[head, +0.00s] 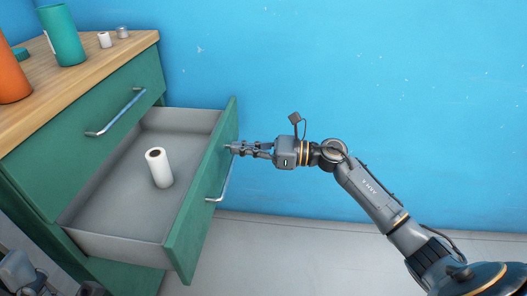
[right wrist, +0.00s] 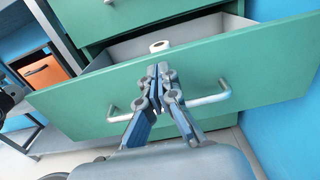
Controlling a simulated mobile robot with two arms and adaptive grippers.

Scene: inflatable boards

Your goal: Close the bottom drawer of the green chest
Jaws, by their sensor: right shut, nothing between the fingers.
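The green chest (head: 60,150) stands at the left with a wooden top. Its lower drawer (head: 190,215) is pulled well out, below a shut drawer; its grey inside shows. A white roll (head: 160,168) stands upright in it. The drawer's green front (right wrist: 80,98) and bar handle (right wrist: 208,100) show in the right wrist view. My right gripper (head: 230,147) is shut and empty, its fingertips at the outer face of the front, above the handle; I cannot tell if they touch. Grey parts at the lower left look like my left gripper (head: 20,272), cut off by the frame.
On the chest top stand an orange container (head: 12,75), a teal container (head: 62,35) and small items. A blue wall (head: 380,80) is behind. The pale floor (head: 290,260) right of the drawer looks clear. Shelving with an orange box (right wrist: 43,70) shows in the right wrist view.

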